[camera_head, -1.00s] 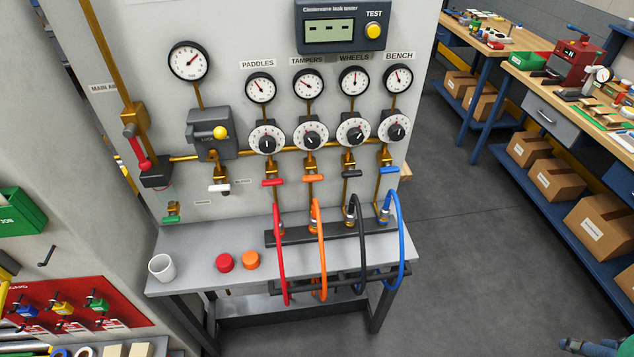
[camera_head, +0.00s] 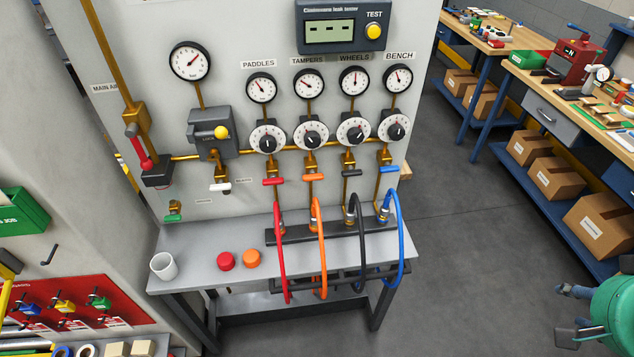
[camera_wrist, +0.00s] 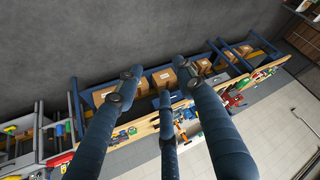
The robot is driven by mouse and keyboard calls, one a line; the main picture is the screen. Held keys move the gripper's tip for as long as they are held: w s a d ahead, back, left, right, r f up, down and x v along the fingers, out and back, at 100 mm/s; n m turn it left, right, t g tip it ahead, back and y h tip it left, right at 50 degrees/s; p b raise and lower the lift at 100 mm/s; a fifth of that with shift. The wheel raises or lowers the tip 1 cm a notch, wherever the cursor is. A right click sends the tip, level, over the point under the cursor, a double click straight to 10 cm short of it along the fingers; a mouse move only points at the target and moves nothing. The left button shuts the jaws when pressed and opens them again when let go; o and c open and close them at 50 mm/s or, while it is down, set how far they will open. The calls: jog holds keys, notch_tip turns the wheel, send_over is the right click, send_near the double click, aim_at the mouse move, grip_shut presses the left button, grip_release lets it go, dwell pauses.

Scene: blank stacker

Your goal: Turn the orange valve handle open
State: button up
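The orange valve handle (camera_head: 314,178) is a short bar lying crosswise on the brass valve under the TAMPERS gauge and dial. An orange hose (camera_head: 321,240) loops down below it. My gripper (camera_head: 562,312) is at the lower right edge of the head view, far from the panel and only partly in frame. In the wrist view my gripper (camera_wrist: 158,80) shows three dark blue fingers spread apart with nothing between them. The wrist view looks over a floor and workbenches, and the orange handle is not in it.
Red (camera_head: 273,181), black (camera_head: 350,172) and blue (camera_head: 388,168) handles flank the orange one. Hoses loop in front of the small grey table (camera_head: 205,240), which holds a white cup (camera_head: 163,266) and red and orange caps. Open floor (camera_head: 455,250) lies right of the table.

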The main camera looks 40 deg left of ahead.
aim_at(313, 175)
jog(key=w+a+f+m+t+y+p, duration=0.1)
jog(key=w+a+f+t+y, duration=0.15)
jog(key=w+a, duration=0.65)
jog(key=w+a+f+t+y+p, duration=0.1)
jog(key=w+a+f, duration=0.2)
jog(key=w+a, duration=0.6)
jog(key=w+a+f+y+p, duration=0.1)
jog(key=a+f+y, duration=0.2)
jog(key=a, duration=0.4)
jog(key=w+a+f+y+p, duration=0.1)
jog(key=a+f+y, duration=0.1)
jog(key=a, duration=0.4)
jog(key=s+a+f+m+g+y+p, duration=0.1)
jog(key=s+a+f+g+y, duration=0.1)
jog(key=s+a, duration=0.5)
jog(key=s+a+f+m+g+y, duration=0.1)
jog(key=s+a+f+y, duration=0.4)
jog(key=a, duration=0.4)
jog(key=s+y, duration=0.1)
jog(key=s, duration=0.1)
jog(key=shift+s+f+m+g+p, duration=0.3)
jog(key=shift+s+m+g+p, duration=0.05)
jog(key=shift+s+m, duration=0.05)
jog(key=shift+a, duration=0.2)
jog(key=b+x, duration=0.1)
jog(key=x, duration=1.2)
jog(key=shift+w+a+b, duration=0.15)
jog(key=shift+a+b, duration=0.05)
jog(key=shift+b, duration=0.2)
jog(key=shift+c, duration=0.3)
